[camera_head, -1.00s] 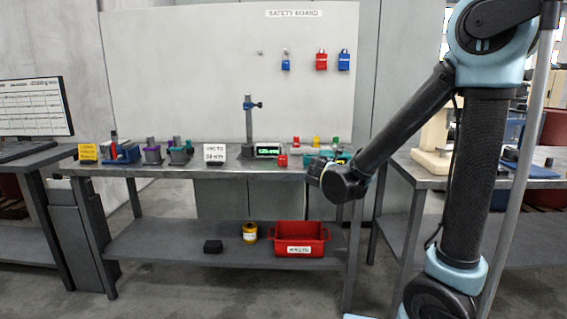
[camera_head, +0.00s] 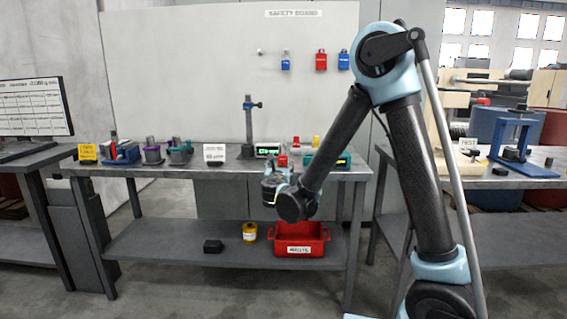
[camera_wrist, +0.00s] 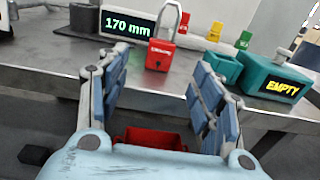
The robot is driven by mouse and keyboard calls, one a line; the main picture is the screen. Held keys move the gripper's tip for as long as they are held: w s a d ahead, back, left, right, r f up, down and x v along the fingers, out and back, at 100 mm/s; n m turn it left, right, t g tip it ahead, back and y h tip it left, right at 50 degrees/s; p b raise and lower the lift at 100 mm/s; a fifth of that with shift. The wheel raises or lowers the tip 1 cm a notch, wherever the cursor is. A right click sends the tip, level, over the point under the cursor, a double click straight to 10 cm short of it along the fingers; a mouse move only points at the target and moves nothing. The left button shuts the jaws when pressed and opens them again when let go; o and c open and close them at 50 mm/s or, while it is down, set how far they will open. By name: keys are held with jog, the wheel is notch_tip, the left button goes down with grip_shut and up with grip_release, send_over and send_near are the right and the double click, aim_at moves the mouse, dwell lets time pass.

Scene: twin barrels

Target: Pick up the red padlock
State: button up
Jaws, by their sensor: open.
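A red padlock (camera_head: 283,160) with a grey shackle stands on the near part of the metal bench top (camera_head: 228,168). In the wrist view the red padlock (camera_wrist: 160,56) is upright, beyond the fingertips and roughly between them. My gripper (camera_wrist: 148,85) is open and empty, its two blue-padded fingers wide apart. In the head view my gripper (camera_head: 274,184) is at the bench's front edge, just below the padlock and apart from it. Another red padlock (camera_head: 321,61) hangs on the safety board between two blue ones.
A display reading 170 mm (camera_wrist: 128,27) stands left of the padlock. A teal box marked EMPTY (camera_wrist: 272,80) stands to its right. Small red, green and yellow items stand behind. A red bin (camera_head: 298,240) sits on the lower shelf (camera_head: 180,245).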

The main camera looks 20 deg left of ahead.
aim_at(283, 158)
jog(key=x, duration=0.6)
jog(key=shift+w, duration=0.35)
jog(key=shift+x, duration=2.7)
jog(key=shift+d+r, duration=0.1)
jog(key=shift+d, duration=0.05)
jog(key=c, duration=1.3)
notch_tip(283, 158, up, 18)
